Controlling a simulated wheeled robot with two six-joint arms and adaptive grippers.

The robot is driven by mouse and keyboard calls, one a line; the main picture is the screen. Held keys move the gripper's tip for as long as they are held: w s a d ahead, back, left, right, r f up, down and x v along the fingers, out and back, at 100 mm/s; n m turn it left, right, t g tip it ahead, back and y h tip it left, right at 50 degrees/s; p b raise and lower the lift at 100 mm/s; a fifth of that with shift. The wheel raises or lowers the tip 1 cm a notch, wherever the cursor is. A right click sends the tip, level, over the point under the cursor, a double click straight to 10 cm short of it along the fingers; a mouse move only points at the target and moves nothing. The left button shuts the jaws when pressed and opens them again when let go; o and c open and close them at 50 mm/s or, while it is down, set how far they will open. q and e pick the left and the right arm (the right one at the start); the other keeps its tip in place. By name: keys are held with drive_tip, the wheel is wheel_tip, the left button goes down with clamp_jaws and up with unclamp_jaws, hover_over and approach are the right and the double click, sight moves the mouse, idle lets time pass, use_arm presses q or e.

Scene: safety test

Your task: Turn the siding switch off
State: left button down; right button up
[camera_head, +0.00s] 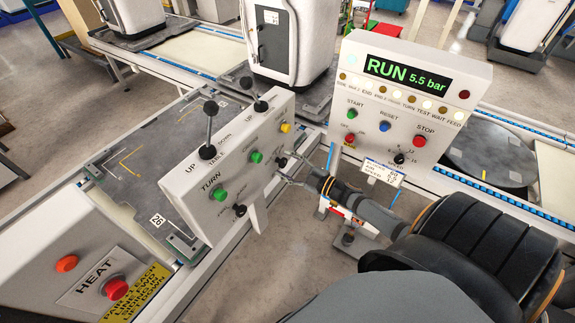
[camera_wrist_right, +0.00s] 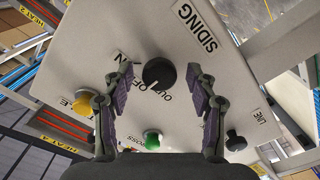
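The siding switch is a black round knob (camera_wrist_right: 158,73) with a white pointer line, on a pale control box (camera_wrist_right: 225,75) marked SIDING. In the right wrist view its pointer aims down and slightly left; the small lettering around it is partly covered. My right gripper (camera_wrist_right: 158,80) is open, one finger on each side of the knob, with visible gaps; I cannot tell any contact. In the head view the right gripper (camera_head: 288,170) is at the right side of the box (camera_head: 193,205), by the knob (camera_head: 282,161). My left gripper is not in view.
The box also bears a yellow button (camera_wrist_right: 85,103), a green button (camera_wrist_right: 152,139) and a LINE knob (camera_wrist_right: 235,140). Two black-knobbed levers (camera_head: 208,152) (camera_head: 261,105) rise from its top. A RUN panel (camera_head: 400,110) stands to the right, a HEAT box (camera_head: 85,262) at lower left.

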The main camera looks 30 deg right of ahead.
drive_tip(key=v, duration=1.2)
